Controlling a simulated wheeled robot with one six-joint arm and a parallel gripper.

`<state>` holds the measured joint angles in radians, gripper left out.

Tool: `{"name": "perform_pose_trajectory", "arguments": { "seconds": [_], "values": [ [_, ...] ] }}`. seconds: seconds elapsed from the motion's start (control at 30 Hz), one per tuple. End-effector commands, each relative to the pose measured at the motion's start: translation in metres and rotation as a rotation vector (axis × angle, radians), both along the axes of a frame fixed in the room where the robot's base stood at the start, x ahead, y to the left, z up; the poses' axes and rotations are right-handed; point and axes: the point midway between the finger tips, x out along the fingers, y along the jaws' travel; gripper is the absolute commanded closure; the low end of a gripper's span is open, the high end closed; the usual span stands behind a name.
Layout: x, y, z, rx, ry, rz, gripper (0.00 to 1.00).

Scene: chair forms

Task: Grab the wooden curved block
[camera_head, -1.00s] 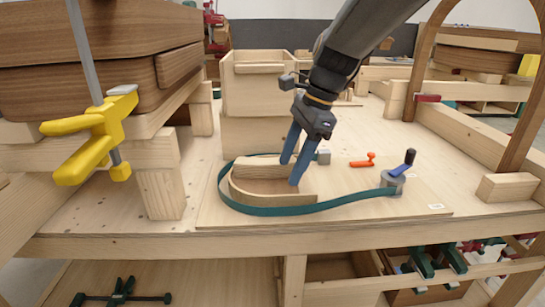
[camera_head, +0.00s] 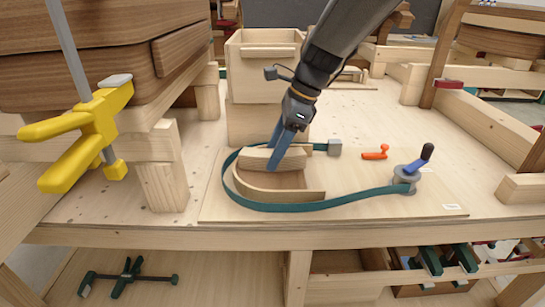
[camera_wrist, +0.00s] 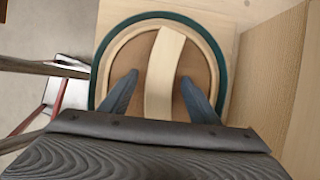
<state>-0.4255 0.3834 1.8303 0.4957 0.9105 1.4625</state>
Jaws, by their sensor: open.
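The wooden curved block (camera_head: 256,160) is a pale, slightly bowed piece lying across the back of the round bent-wood form (camera_head: 275,194). In the wrist view the block (camera_wrist: 163,62) runs lengthwise between my two blue fingers. My gripper (camera_head: 277,155) is open and reaches down over the block in the head view. In the wrist view my gripper (camera_wrist: 160,77) has one finger on each side of the block, with small gaps showing. A green strap (camera_head: 300,207) loops around the form. Part of the block is hidden behind a finger in the head view.
An orange tool (camera_head: 375,154) lies on the board. A wooden box (camera_head: 260,75) stands behind the form. A yellow clamp (camera_head: 92,130) and stacked wood are on the left. The bench's right side has free room.

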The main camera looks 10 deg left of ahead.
Motion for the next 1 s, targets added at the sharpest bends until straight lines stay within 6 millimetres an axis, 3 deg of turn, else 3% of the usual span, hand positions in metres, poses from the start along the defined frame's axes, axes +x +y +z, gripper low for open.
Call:
{"name": "perform_pose_trajectory", "arguments": {
  "seconds": [0.13, 0.37, 0.67, 1.0],
  "values": [
    [-0.002, 0.005, -0.010, -0.001, 0.001, 0.002, 0.44],
    [-0.002, 0.006, -0.011, -0.001, 0.000, 0.002, 0.44],
    [-0.002, 0.006, -0.011, 0.000, 0.000, 0.003, 0.93],
    [-0.001, 0.007, -0.001, 0.002, -0.005, 0.004, 0.93]
  ]
}}
